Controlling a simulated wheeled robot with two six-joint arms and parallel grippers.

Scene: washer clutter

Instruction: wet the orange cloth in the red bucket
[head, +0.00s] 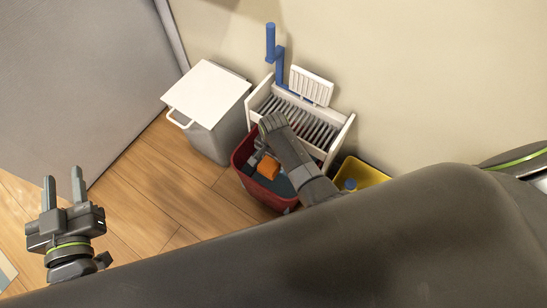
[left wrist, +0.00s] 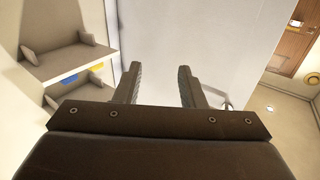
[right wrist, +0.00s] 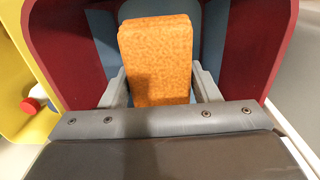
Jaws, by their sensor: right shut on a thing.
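The orange cloth (right wrist: 157,60) is a thick folded block between the fingers of my right gripper (right wrist: 160,92), which is shut on it. In the head view the cloth (head: 268,167) shows inside the rim of the red bucket (head: 243,150), and my right arm reaches over the bucket from the right. Blue-grey water (head: 283,184) lies in the bucket. I cannot tell whether the cloth touches the water. My left gripper (head: 63,188) is open and empty at the far left, well away from the bucket; its spread fingers also show in the left wrist view (left wrist: 158,85).
A white wringer rack (head: 340,138) with a blue handle (head: 270,45) stands behind the bucket. A white lidded bin (head: 208,92) is to its left. A yellow bucket (head: 362,172) is to its right, partly hidden by my arm. Wooden floor (head: 150,190) lies clear at left.

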